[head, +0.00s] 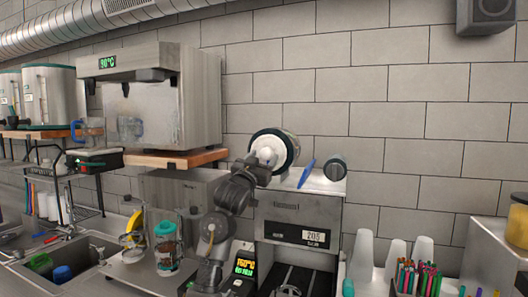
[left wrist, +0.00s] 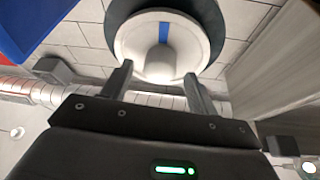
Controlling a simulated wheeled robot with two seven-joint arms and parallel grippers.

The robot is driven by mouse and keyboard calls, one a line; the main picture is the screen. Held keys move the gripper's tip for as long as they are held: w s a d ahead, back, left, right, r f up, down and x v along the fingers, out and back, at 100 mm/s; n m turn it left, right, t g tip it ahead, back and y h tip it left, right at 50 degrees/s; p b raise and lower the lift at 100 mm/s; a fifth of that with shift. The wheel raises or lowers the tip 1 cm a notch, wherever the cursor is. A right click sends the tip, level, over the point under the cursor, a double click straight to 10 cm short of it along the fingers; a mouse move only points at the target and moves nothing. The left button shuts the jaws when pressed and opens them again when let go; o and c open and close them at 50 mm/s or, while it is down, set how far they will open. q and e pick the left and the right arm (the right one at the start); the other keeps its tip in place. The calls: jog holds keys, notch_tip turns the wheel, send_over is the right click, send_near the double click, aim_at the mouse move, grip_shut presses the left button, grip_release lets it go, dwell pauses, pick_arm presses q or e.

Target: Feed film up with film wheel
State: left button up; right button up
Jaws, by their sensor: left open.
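My left gripper (head: 262,166) is at the wheel's lower front. In the left wrist view, my left gripper (left wrist: 158,84) is open, its two fingers pointing at the wheel (left wrist: 135,42), one on each side below the hub. I cannot tell whether they touch it. A blue strip (head: 306,173) and a dark roll end (head: 336,167) are right of the wheel. My right gripper is out of view.
White cup stacks (head: 394,258) and a holder of coloured straws or pens stand right of the sealer. A wooden shelf (head: 176,158) with a large steel machine is at the upper left.

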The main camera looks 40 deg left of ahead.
pick_arm(q)
jog(key=shift+w+a+r, duration=0.1)
jog(key=shift+w+r, duration=0.1)
jog(key=shift+w, duration=0.35)
grip_shut()
jog(key=shift+a, duration=0.1)
